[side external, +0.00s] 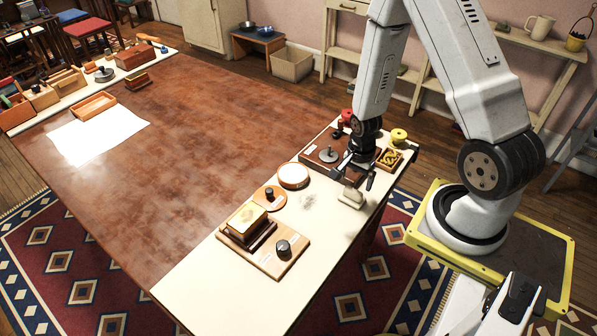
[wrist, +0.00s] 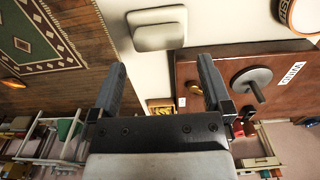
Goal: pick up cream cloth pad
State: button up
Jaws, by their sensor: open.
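The cream cloth pad (side external: 351,198) lies on the pale end of the table near its right edge. It also shows in the wrist view (wrist: 157,28) at top centre, a small rounded block on the pale surface. My gripper (side external: 357,174) is just above and behind the pad in the side view. In the wrist view my gripper (wrist: 162,70) is open, with nothing between its fingers. The pad lies beyond the fingertips there, apart from them, roughly in line with the gap.
A brown board with a grey knob (wrist: 253,82) is close by the right finger. A round white-topped dish (side external: 293,176), a knobbed disc (side external: 269,198), a yellow spool (side external: 398,136) and a small patterned box (side external: 389,160) stand around. Bare pale surface (side external: 318,222) lies left of the pad.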

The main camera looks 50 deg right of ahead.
aim_at(354, 189)
jog(key=shift+f, duration=2.4)
jog(key=c, duration=1)
jog(key=shift+r, duration=0.15)
jog(key=shift+r, duration=4.85)
